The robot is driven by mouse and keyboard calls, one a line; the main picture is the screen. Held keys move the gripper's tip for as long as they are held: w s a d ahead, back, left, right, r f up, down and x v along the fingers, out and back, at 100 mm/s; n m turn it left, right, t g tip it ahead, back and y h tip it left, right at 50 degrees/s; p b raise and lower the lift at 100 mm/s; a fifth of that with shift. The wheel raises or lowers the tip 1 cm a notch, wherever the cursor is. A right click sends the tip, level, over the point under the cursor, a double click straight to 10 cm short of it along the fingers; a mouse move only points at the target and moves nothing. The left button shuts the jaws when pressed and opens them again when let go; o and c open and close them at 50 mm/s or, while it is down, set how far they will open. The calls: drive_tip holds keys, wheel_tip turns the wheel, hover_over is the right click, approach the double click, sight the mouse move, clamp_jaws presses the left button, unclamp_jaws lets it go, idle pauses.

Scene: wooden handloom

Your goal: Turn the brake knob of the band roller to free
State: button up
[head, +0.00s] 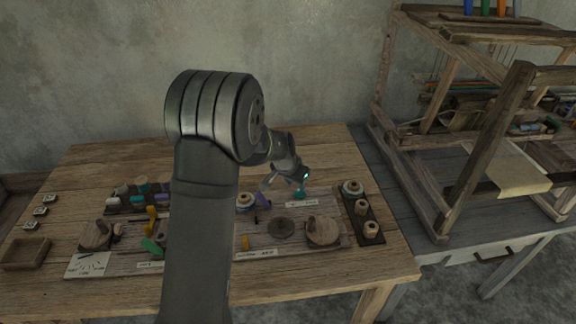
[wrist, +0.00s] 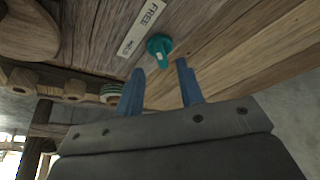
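The teal brake knob (wrist: 160,46) sits on the wooden board in the wrist view, beside a pale label strip (wrist: 141,28). The strip reads FREE at one end; the small word at its other end is hard to read. A small pale mark shows on the knob. In the head view the knob (head: 299,194) is small, just below my gripper (head: 284,183). In the wrist view my gripper (wrist: 159,76) has its two blue fingers apart, with nothing between them. The knob lies beyond the fingertips, apparently apart from them. I cannot tell which part is the band roller.
A dark tray of spools (head: 362,212) stands to the right of the board (head: 205,262). Round wooden pieces (head: 323,231) lie in front of the knob. A small wooden box (head: 26,253) is at the far left. The loom frame (head: 489,145) stands on the right-hand table.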

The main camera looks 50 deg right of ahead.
sight(298, 191)
drive_tip(key=v, duration=1.2)
drive_tip(key=shift+r, duration=0.35)
drive_tip(key=shift+a, duration=0.1)
drive_tip(key=x, duration=1.7)
drive_tip(key=shift+f, duration=0.25)
